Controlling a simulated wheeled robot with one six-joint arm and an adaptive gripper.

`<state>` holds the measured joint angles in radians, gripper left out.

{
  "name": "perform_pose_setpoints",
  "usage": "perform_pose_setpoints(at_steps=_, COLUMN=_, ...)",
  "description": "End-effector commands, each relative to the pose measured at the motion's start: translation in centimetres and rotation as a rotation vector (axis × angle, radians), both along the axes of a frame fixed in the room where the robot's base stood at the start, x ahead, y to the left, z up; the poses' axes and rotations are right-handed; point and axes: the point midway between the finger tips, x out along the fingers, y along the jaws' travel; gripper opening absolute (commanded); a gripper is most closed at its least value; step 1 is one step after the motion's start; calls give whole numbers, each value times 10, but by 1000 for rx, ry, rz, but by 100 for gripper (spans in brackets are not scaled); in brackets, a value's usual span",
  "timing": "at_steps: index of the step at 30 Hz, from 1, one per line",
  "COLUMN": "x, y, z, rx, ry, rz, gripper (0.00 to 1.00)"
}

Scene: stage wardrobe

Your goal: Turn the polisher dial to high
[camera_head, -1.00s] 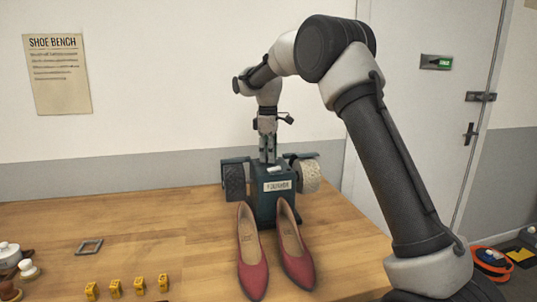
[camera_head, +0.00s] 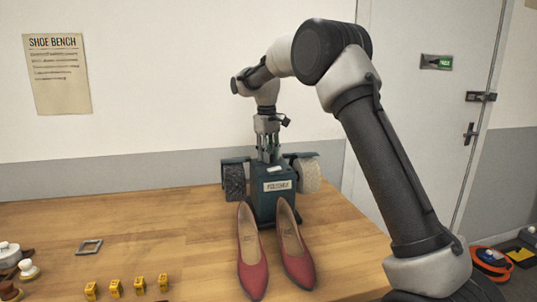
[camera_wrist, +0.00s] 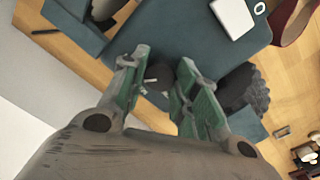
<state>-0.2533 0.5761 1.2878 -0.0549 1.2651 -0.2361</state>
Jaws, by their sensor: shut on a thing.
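The polisher (camera_head: 268,205) is a dark teal box with a white label, standing at the back of the bench. It has a dark brush wheel (camera_head: 234,182) on its left and a pale wheel (camera_head: 310,175) on its right. My gripper (camera_head: 267,157) points straight down at the top of the polisher. In the wrist view its green-padded fingers (camera_wrist: 160,82) are closed around a small dark grey knob, the dial (camera_wrist: 158,72). The fingers partly cover the dial, and I cannot read its setting. In the head view the dial is hidden.
Two red shoes (camera_head: 252,270) stand right in front of the polisher. Several yellow blocks (camera_head: 115,288), a grey square frame (camera_head: 89,247) and white-topped items (camera_head: 28,270) lie at the left. The bench (camera_head: 180,245) is clear between these and the polisher.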

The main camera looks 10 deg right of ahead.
Motion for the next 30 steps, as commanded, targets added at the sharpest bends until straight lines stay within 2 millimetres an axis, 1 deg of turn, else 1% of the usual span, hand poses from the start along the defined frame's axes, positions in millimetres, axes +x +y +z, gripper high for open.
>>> perform_pose_setpoints(at_steps=6, x=1, y=0, z=1, rx=0, ry=-2, rz=-183, gripper=6)
perform_pose_setpoints(at_steps=15, x=1, y=0, z=1, rx=0, ry=-2, rz=-367, gripper=6)
perform_pose_setpoints(at_steps=21, x=1, y=0, z=1, rx=1, ry=-2, rz=-432, gripper=6)
perform_pose_setpoints(at_steps=30, x=2, y=0, z=1, rx=1, ry=-3, rz=-456, gripper=6)
